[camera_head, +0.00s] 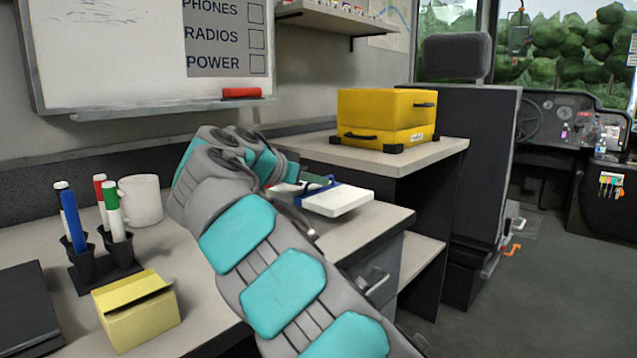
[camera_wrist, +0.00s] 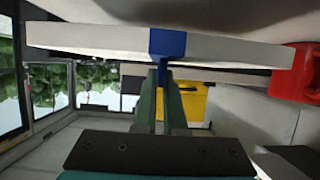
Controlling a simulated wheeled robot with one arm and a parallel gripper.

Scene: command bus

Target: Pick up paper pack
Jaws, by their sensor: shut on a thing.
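The paper pack (camera_head: 342,202) is a flat white slab with a blue band, at the right part of the desk. In the wrist view the pack (camera_wrist: 90,40) spans the top of the picture, its blue band (camera_wrist: 167,44) at the middle. My gripper (camera_head: 318,184) reaches over the desk to the pack, partly hidden by my own arm. In the wrist view its green fingers (camera_wrist: 163,88) are shut on the pack at the blue band. I cannot tell whether the pack touches the desk.
A yellow case (camera_head: 386,118) stands on the raised shelf behind the pack. A white mug (camera_head: 140,200), marker holders (camera_head: 105,258) and a small yellow box (camera_head: 137,312) are on the left of the desk. A red object (camera_wrist: 304,72) is close to the pack's right end.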

